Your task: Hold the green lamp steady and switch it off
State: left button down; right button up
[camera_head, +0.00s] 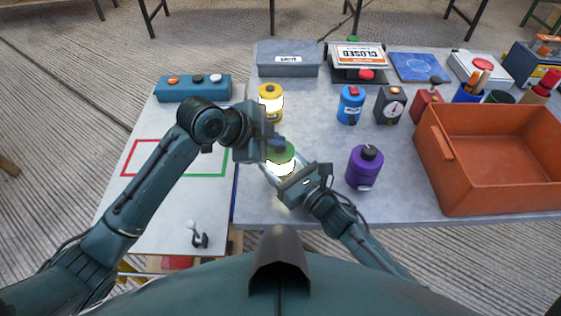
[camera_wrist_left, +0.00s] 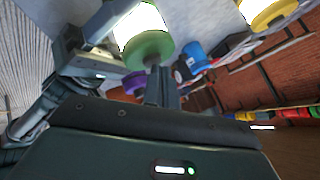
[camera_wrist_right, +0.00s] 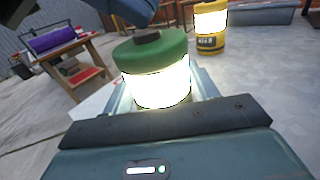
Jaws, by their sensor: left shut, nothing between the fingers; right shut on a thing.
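The green lamp (camera_head: 281,153) stands at the near left of the grey table, its white body glowing. In the right wrist view the green lamp (camera_wrist_right: 155,70) looks upright, with a dark button (camera_wrist_right: 147,37) on its green cap. My right gripper (camera_head: 283,173) is shut on the lamp's body, fingers either side of it. My left gripper (camera_head: 277,143) is shut and empty, its fingertips close over the cap. In the left wrist view its fingers (camera_wrist_left: 157,85) point at the green cap (camera_wrist_left: 146,47). I cannot tell whether they touch the button.
A lit yellow lamp (camera_head: 270,101) stands just behind. A purple canister (camera_head: 364,167) is to the right, with a blue canister (camera_head: 351,104) farther back. An orange bin (camera_head: 435,153) fills the right side. A white side table (camera_head: 135,195) with a small lever (camera_head: 197,236) is at left.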

aim_at(275, 151)
dwell(0.6)
pick_arm(q)
jog(key=shift+r, duration=0.45)
notch_tip(275, 151, up, 6)
dwell(0.6)
pick_arm(e)
jog(key=o, duration=1.3)
